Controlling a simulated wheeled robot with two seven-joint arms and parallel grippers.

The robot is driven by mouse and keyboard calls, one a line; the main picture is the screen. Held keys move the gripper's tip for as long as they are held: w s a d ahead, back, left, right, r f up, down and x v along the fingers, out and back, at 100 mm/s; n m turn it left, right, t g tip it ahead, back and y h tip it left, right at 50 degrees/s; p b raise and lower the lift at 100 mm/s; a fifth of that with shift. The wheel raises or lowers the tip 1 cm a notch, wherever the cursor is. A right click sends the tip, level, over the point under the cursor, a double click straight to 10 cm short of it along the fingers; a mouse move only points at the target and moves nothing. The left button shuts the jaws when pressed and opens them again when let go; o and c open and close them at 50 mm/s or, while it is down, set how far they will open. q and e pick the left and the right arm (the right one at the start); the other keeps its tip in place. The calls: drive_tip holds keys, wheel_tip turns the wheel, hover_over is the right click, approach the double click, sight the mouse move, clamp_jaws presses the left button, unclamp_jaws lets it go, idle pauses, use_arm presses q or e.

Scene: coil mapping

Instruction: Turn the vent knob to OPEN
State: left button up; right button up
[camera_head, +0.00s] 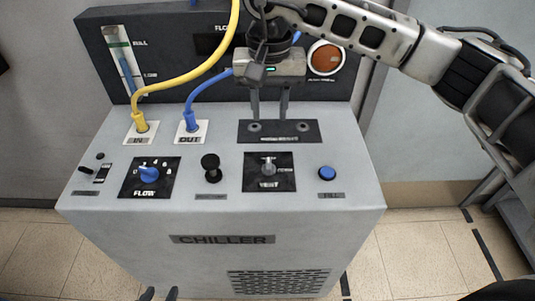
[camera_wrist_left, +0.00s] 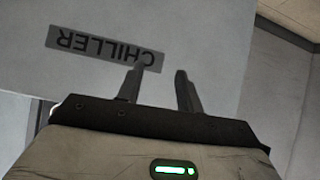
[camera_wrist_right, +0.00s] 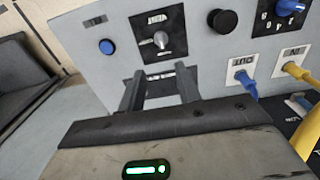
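The vent knob (camera_head: 268,164) is a small grey knob on a black plate labelled VENT on the chiller's sloped top. In the right wrist view the vent knob (camera_wrist_right: 161,40) shows beyond the fingertips, clear of them. The plate's small position lettering is too blurred to read surely. My right gripper (camera_head: 270,115) is open and empty, behind the knob near a dark plate with two round fittings. Its two fingers also show apart in the right wrist view (camera_wrist_right: 160,84). My left gripper (camera_head: 159,293) is open and empty at the bottom edge, in front of the chiller; the left wrist view (camera_wrist_left: 159,72) shows its fingers apart.
A blue FLOW knob (camera_head: 149,175), a black knob (camera_head: 211,167) and a blue FILL button (camera_head: 327,173) share the panel. A yellow hose (camera_head: 190,78) and a blue hose (camera_head: 205,87) run into the IN and OUT ports. A dark gauge panel (camera_head: 185,25) stands behind.

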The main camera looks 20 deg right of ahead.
sight(269, 164)
wheel_tip(269, 164, down, 14)
drive_tip(key=shift+a+f+p, duration=0.1)
drive_tip(key=shift+f+p, duration=0.15)
drive_tip(key=shift+p, duration=0.95)
clamp_jaws()
